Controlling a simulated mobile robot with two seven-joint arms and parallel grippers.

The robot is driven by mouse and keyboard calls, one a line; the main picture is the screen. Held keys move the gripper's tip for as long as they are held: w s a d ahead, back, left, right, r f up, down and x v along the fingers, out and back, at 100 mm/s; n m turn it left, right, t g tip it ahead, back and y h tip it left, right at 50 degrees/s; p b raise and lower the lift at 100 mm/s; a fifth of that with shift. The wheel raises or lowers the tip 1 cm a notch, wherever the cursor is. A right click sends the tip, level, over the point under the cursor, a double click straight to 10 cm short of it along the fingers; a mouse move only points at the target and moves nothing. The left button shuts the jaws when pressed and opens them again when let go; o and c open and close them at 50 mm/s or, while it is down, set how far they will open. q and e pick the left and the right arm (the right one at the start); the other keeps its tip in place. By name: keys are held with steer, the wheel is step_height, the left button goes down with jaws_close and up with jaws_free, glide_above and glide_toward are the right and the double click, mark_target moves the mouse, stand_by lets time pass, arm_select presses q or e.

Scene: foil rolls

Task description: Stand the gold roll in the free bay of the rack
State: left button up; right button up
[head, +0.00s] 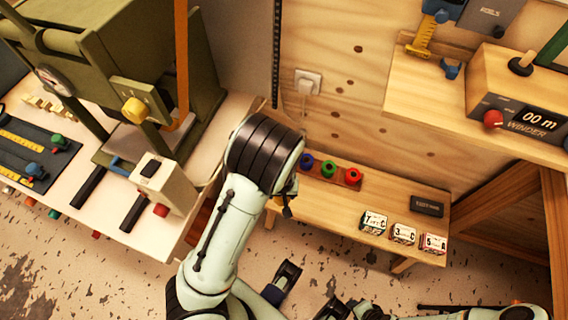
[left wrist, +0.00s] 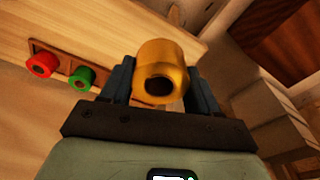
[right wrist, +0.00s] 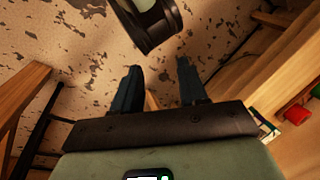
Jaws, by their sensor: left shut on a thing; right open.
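The gold roll (left wrist: 165,62) is in my left gripper (left wrist: 160,85), between its two fingers, with its holed end facing the left wrist camera. The rack (head: 340,176) is a brown strip on the wooden bench; it holds a blue roll (head: 307,160), a green roll (head: 328,168) and a red roll (head: 351,174). The left wrist view shows the red roll (left wrist: 41,64) and green roll (left wrist: 81,78) left of the gold roll. In the head view my left arm covers the gold roll. My right gripper (right wrist: 158,85) is open and empty, over the floor.
A winder (head: 520,95) stands on a shelf at right. A pale table (head: 85,200) with a green press (head: 110,65) stands at left. The bench between rack and blocks is clear.

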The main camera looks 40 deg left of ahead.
arm_select(q)
steer(key=a+f+n+b, duration=0.3)
steer(key=a+f+b, duration=0.2)
steer(key=a+f, duration=0.2)
arm_select(e)
steer(key=w+d+f+t+h+b, duration=0.1)
steer(key=w+d+f+t+b, duration=0.2)
steer(key=w+f, duration=0.6)
arm_select(q)
steer(key=w+a, duration=0.2)
steer(key=w, duration=0.4)
steer(key=w+a+f+b, duration=0.1)
steer(key=w+a, duration=0.1)
steer(key=w, duration=0.4)
steer(key=w+a+f+b, duration=0.1)
steer(key=w+a, duration=0.2)
steer(key=w, duration=0.3)
steer(key=shift+w, duration=0.35)
step_height(320, 180, down, 5)
steer(key=shift+a+r+b, duration=0.1)
steer(key=shift+r+b, duration=0.05)
steer(key=shift+b, duration=0.7)
steer(key=shift+w, duration=0.2)
arm_select(e)
steer(key=s+d+f+m+g, duration=0.1)
steer(key=s+f+g, duration=0.2)
steer(key=s+f, duration=0.4)
steer(key=shift+s+d, duration=0.2)
steer(key=shift+s, duration=0.4)
